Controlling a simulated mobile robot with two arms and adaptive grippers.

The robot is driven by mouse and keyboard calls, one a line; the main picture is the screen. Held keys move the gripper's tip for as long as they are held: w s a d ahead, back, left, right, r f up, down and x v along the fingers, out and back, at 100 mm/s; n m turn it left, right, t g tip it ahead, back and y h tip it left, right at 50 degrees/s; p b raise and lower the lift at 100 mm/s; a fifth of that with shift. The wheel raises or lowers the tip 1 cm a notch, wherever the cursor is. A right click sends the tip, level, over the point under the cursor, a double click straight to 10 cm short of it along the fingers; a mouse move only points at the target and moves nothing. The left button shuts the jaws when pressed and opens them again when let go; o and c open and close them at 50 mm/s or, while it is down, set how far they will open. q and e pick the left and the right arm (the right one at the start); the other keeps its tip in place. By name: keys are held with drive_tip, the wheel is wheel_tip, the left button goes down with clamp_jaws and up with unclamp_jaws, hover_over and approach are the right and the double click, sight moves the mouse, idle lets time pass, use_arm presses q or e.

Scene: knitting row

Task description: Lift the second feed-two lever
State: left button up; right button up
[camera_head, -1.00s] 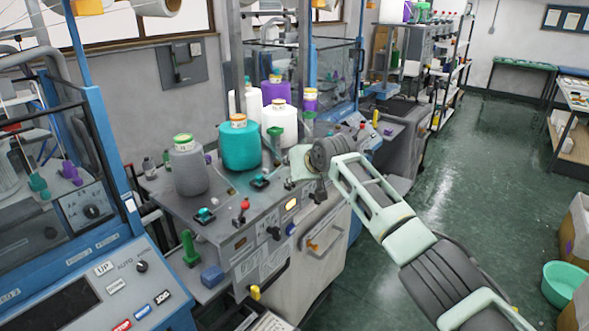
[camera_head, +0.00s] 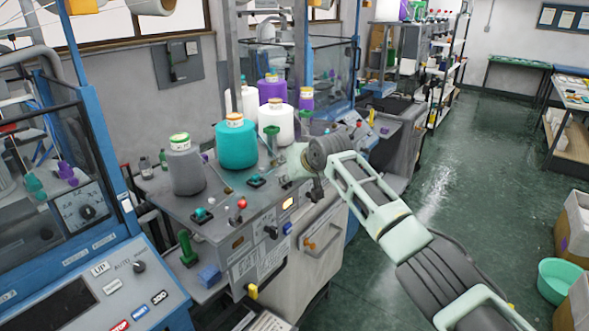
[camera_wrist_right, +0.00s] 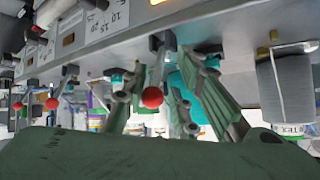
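My right gripper (camera_head: 296,163) reaches to the front edge of the grey machine top (camera_head: 222,187) in the head view; my own wrist hides what is beyond it. In the right wrist view the right gripper (camera_wrist_right: 165,100) has its green fingers spread apart. A lever with a red ball knob (camera_wrist_right: 152,97) shows between them in that picture; I cannot tell whether they touch it. Two more red-knobbed levers (camera_wrist_right: 52,103) (camera_wrist_right: 18,105) show at the left there. In the head view one red knob (camera_head: 242,204) stands left of the gripper. Which is the second feed-two lever is unclear. My left gripper is not in view.
Grey (camera_head: 186,168), teal (camera_head: 236,145) and white (camera_head: 276,122) yarn cones stand on the machine top, left of and behind the gripper. A blue-framed machine (camera_head: 105,150) stands at the left. Green floor (camera_head: 470,190) lies open to the right.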

drive_tip(key=v, duration=1.1)
drive_tip(key=shift+s+r, duration=0.2)
drive_tip(key=shift+s, duration=0.1)
